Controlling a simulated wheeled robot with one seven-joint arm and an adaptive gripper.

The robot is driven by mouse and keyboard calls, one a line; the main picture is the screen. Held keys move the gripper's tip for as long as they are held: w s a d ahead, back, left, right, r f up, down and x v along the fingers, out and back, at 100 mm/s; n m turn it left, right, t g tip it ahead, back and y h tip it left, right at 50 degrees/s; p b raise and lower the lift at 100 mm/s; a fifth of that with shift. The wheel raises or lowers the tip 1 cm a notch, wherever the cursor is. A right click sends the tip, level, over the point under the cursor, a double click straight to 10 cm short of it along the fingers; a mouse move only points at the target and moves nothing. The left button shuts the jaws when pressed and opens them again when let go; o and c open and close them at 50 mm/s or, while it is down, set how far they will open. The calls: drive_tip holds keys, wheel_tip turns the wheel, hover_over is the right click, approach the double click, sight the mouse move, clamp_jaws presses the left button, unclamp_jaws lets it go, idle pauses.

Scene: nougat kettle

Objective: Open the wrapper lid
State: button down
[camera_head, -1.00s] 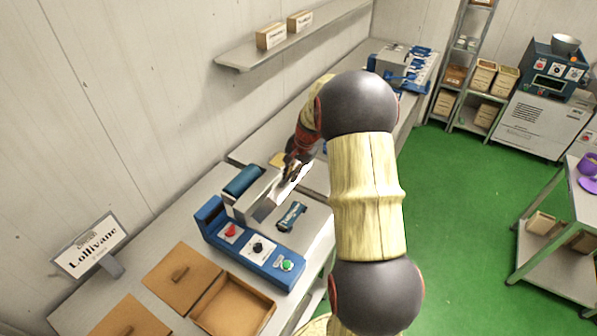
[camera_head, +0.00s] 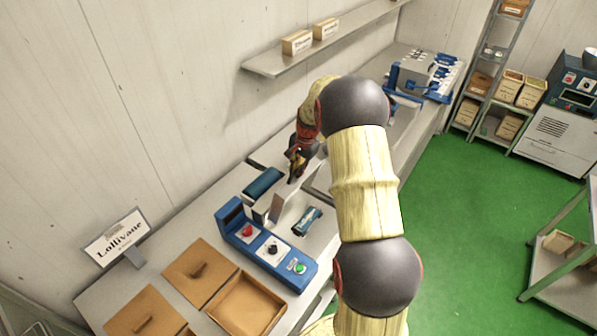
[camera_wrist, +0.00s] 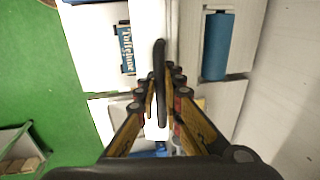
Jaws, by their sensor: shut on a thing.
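The wrapper (camera_head: 283,257) is a blue and white machine on the bench, with a blue roll (camera_head: 263,182) at its left and red, black and green controls in front. In the wrist view my gripper (camera_wrist: 161,100) is shut on a dark bar handle (camera_wrist: 160,58), which lies between the two fingers. The blue roll also shows in the wrist view (camera_wrist: 217,45), right of the handle.
A blue labelled piece (camera_head: 307,220) lies on the machine's right side. Brown boxes (camera_head: 245,302) with lids and a Lollivane sign (camera_head: 115,238) stand in front. A wall shelf (camera_head: 320,47) hangs above the bench. Green floor (camera_head: 450,230) is open to the right.

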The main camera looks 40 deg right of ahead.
drive_tip(key=c, duration=2)
unclamp_jaws()
drive_tip(key=shift+r, duration=0.15)
drive_tip(key=r, duration=0.3)
drive_tip(key=s+r, duration=0.1)
drive_tip(key=r, duration=0.3)
drive_tip(key=s+r, duration=0.1)
drive_tip(key=r, duration=0.3)
drive_tip(key=shift+s+d+r, duration=0.1)
drive_tip(key=shift+d+r, duration=0.15)
drive_tip(key=shift+d, duration=0.05)
